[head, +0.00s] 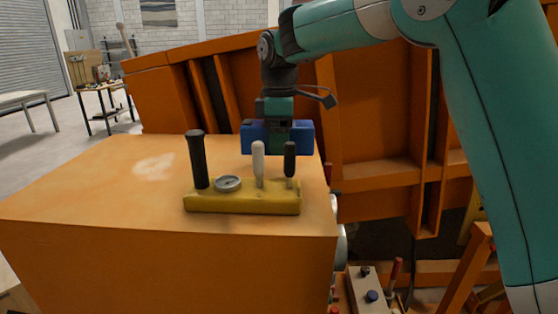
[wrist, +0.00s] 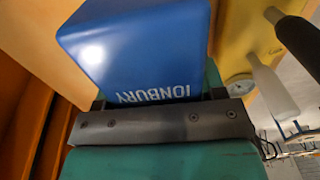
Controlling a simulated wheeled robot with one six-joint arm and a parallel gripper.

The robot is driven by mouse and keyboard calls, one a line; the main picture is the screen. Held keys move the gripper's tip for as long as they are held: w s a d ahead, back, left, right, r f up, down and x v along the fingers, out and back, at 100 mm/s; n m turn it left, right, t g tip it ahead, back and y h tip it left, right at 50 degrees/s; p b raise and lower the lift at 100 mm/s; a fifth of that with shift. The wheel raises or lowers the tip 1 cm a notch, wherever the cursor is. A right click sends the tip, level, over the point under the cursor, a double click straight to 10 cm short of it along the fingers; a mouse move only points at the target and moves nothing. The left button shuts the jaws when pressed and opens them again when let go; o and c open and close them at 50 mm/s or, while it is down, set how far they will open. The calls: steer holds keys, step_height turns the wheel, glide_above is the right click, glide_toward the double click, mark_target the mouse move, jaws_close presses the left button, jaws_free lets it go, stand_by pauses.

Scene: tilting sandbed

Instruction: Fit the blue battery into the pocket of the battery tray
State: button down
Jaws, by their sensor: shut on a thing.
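The blue battery (head: 304,137) is held in my gripper (head: 279,138) above the orange surface, behind the yellow lever panel in the head view. In the wrist view the battery (wrist: 135,45) fills the upper middle, its light lettering reading IONBURY upside down. My gripper is shut on the battery. The gripper and levers hide part of the battery in the head view, and I cannot tell whether its underside touches anything. I cannot make out the battery tray or its pocket in either view.
The yellow panel (head: 245,203) carries a tall black lever (head: 197,160), a grey lever (head: 258,165), a shorter black lever (head: 290,160) and a round gauge (head: 228,184). Orange ribbed walls (head: 375,120) rise behind. The orange top (head: 100,190) is clear at left.

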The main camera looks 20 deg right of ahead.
mark_target(280, 174)
steer(key=shift+f+p, duration=0.55)
steer(key=shift+f, duration=2.15)
steer(key=shift+f, duration=0.1)
steer(key=shift+c, duration=1)
jaws_free()
steer(key=shift+f, duration=0.1)
